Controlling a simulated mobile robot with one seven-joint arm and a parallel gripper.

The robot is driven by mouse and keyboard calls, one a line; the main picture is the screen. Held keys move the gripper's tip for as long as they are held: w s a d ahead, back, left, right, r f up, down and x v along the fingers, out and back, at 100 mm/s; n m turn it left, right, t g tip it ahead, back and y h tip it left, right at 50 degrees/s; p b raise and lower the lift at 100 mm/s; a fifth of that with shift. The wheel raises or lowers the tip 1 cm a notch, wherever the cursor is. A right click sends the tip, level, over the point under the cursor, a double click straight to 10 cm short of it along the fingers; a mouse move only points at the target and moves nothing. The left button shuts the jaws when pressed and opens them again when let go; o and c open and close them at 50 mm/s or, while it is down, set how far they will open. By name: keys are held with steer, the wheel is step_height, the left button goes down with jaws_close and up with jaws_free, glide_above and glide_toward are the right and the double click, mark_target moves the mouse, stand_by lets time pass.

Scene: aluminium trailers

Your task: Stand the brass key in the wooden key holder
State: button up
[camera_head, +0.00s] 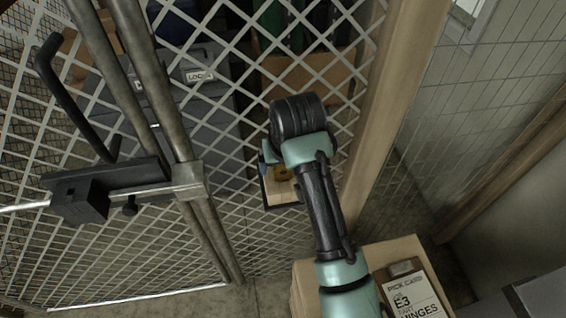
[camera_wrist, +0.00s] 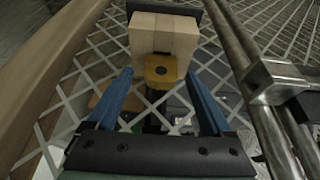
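The brass key (camera_wrist: 160,69) shows its yellow head with a dark round hole, in the middle of the wrist view. It is against or just in front of a pale wooden block (camera_wrist: 164,32), which appears to be the key holder. I cannot tell whether the key is in a slot. In the head view the block (camera_head: 284,195) and the brass piece (camera_head: 283,173) show small, partly behind my arm. My gripper (camera_wrist: 157,74) has its two blue fingers apart, one on each side of the key head, with a visible gap on both sides.
A wire mesh panel (camera_head: 215,130) with metal poles and a black handle (camera_head: 75,100) stands on the left. A wooden post (camera_head: 390,110) rises just right of my arm. A cardboard box (camera_head: 305,285) with a pick card clipboard (camera_head: 415,290) is below right.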

steer(key=shift+r, duration=0.1)
steer(key=p+v, duration=0.1)
steer(key=v, duration=1.2)
